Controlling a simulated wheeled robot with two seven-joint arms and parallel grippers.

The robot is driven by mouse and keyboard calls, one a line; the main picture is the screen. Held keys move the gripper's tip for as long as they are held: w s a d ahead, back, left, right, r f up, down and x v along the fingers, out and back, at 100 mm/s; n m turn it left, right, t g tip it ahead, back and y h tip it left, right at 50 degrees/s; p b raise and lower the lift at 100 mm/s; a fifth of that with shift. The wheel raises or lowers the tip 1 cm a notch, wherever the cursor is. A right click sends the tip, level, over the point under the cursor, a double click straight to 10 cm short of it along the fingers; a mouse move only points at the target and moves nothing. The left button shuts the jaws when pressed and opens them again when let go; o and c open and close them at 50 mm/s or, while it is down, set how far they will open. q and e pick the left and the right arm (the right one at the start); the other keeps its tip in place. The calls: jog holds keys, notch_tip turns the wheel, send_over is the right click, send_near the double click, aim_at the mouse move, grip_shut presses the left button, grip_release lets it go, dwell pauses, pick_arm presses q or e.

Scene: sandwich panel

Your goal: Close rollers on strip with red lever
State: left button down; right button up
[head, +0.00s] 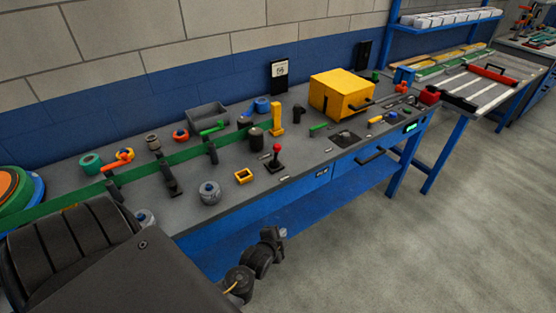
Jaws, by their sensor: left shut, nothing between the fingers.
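The red lever (277,160), a red ball on a dark stick with a black base, stands upright near the bench's front edge. The green strip (150,163) runs along the bench from the left, past dark posts, to a yellow upright post (277,118). A dark roller (256,138) stands near the strip's right end; whether it touches the strip is too small to tell. My left gripper (272,238) is low in front of the bench, below and apart from the lever, shut and empty. My right gripper is not in view.
The floor at right is clear.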

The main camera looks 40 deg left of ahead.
aim_at(276, 156)
pick_arm(q)
jog(key=a+r+m+t+y, duration=0.1)
jog(key=a+r+t, duration=0.1)
jog(key=r, duration=0.9)
jog(key=a+r+m+t+y, duration=0.1)
jog(key=a+r+t+y, duration=0.1)
jog(key=r, duration=1)
jog(key=shift+w+a+r, duration=0.2)
jog(key=shift+w+a, duration=0.25)
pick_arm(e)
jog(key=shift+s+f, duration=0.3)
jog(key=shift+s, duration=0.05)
pick_arm(q)
jog(key=shift+w, duration=0.1)
jog(key=s+a+p+x, duration=0.1)
jog(key=a+p+x, duration=0.1)
jog(key=x, duration=1)
jog(key=shift+w+a+f+p, duration=0.2)
jog(key=shift+w+a+p, duration=0.15)
jog(key=shift+p, duration=0.05)
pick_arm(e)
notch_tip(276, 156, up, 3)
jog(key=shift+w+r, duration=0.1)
